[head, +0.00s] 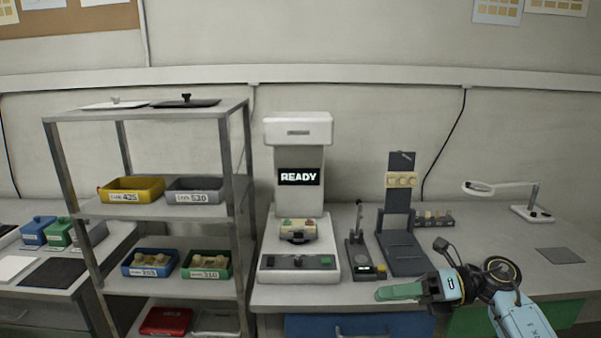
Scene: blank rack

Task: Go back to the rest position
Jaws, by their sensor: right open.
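My left gripper is not in view. A white machine (302,150) with a READY display stands on the bench, left of the right gripper. A dark grey stand (402,246) with several beige pieces on it is just behind the gripper.
A metal shelf rack (235,170) at left holds a yellow bin (131,183), a grey bin (194,182), a blue bin (149,256) and a green bin (206,259). A small lever device (360,255) and a magnifier lamp (520,190) stand on the bench.

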